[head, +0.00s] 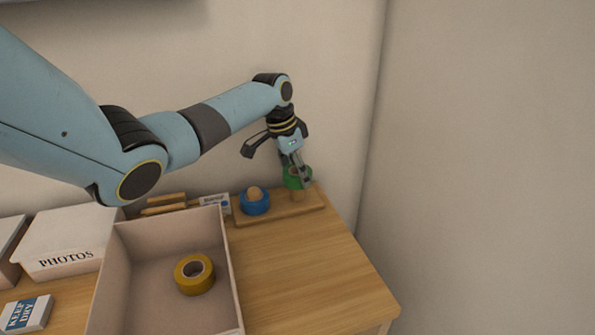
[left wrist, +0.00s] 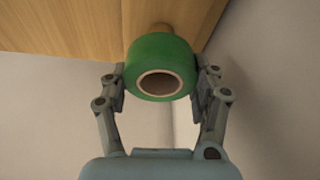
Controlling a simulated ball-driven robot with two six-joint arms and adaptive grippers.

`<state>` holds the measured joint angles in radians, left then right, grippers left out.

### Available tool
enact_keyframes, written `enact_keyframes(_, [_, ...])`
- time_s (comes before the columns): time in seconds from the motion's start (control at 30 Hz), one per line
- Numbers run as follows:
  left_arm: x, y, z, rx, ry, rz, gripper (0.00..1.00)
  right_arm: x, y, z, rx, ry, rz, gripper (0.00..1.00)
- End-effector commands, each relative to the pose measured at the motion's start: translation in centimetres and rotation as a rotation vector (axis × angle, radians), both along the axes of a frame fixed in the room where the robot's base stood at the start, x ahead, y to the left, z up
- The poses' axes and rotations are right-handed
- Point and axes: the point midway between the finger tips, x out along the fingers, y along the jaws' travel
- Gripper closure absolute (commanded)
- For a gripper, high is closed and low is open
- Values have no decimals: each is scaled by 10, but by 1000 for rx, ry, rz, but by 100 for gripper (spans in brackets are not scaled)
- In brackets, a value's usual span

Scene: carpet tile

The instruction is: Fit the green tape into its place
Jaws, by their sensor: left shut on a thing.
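The green tape (head: 292,181) is a thick roll held at the back right, by the wooden peg board (head: 275,213). My left gripper (head: 301,179) is shut on it. In the left wrist view the green tape (left wrist: 150,55) sits between the two fingers (left wrist: 160,82), its open hole facing the camera. A bare wooden peg (head: 297,195) shows just below the roll in the head view. In the left wrist view the peg (left wrist: 159,29) shows past the roll's upper edge. I cannot tell whether they touch. My right gripper is out of view.
A blue tape (head: 256,207) sits around the left peg. An open bin (head: 228,262) holds a yellow tape (head: 187,283). A box marked PHOTOS (head: 66,240), a KEEP DRY box (head: 26,314) and a small card (head: 214,205) stand nearby. The table's front right (head: 315,275) is clear; walls are close.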

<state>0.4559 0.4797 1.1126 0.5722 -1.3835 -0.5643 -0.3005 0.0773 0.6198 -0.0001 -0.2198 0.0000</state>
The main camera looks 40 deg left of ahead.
Motion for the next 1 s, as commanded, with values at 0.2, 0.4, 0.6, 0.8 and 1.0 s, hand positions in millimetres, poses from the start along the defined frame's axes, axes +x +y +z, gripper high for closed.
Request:
enact_keyframes(0.2, [0, 0, -5, 0, 0, 0, 70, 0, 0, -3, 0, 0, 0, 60])
enact_keyframes(0.4, [0, 0, -10, 0, -1, 0, 70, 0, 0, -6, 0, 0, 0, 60])
enact_keyframes(0.6, [1, 0, -16, 0, -1, 0, 70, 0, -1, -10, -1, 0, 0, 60])
enact_keyframes(0.8, [0, 0, -21, 0, -1, 0, 70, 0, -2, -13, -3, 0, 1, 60])
enact_keyframes(1.0, [0, 0, -22, 0, -1, 0, 70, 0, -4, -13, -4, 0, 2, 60])
